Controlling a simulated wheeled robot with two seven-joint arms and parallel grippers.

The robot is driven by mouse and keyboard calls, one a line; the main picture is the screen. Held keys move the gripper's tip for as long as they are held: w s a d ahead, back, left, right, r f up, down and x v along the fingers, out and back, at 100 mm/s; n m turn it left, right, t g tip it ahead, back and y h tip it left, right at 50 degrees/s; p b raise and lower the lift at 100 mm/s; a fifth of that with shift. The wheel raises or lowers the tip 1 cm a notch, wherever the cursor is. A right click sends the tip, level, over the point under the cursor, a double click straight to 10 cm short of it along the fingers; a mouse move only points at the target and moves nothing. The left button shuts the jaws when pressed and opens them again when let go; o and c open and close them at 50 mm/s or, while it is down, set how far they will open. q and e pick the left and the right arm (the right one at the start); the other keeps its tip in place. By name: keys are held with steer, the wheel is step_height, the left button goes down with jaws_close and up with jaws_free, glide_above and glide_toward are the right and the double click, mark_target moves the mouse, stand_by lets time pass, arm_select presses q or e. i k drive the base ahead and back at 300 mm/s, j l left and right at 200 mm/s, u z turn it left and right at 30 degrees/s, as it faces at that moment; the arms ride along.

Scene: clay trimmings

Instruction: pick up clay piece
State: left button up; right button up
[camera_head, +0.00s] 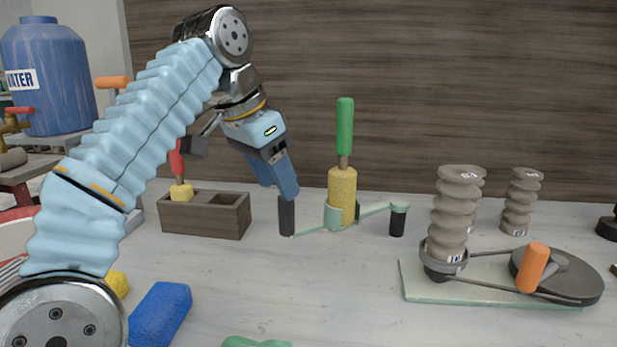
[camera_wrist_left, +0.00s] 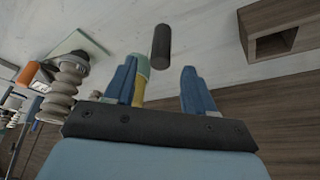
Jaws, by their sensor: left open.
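My left gripper (camera_head: 285,190) reaches down from the upper left and is open. In the left wrist view its two blue fingers (camera_wrist_left: 160,88) stand apart with nothing held between them. A dark upright cylinder (camera_head: 287,216) stands on the table just below the fingertips. It also shows in the left wrist view (camera_wrist_left: 161,46), ahead of the gap between the fingers. A green lump (camera_head: 257,342) is cut off at the bottom edge of the head view. I cannot tell which of these is the clay piece. My right gripper is not in view.
A yellow tool with a green handle (camera_head: 343,190) stands right of the gripper, with pale green arms. A wooden box (camera_head: 205,218) is to the left. A blue block (camera_head: 160,313) lies in front. Ribbed grey columns (camera_head: 453,215) stand right. The middle front table is clear.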

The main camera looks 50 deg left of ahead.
mark_target(447, 234)
steer(key=k+l, duration=0.15)
steer(key=l, duration=0.25)
steer(key=k+l, duration=0.15)
steer(key=l, duration=0.2)
steer(key=k+l, duration=0.15)
steer(key=l, duration=0.25)
steer(key=k+l, duration=0.15)
steer(key=l, duration=0.25)
steer(key=k+l, duration=0.15)
steer(key=l, duration=0.25)
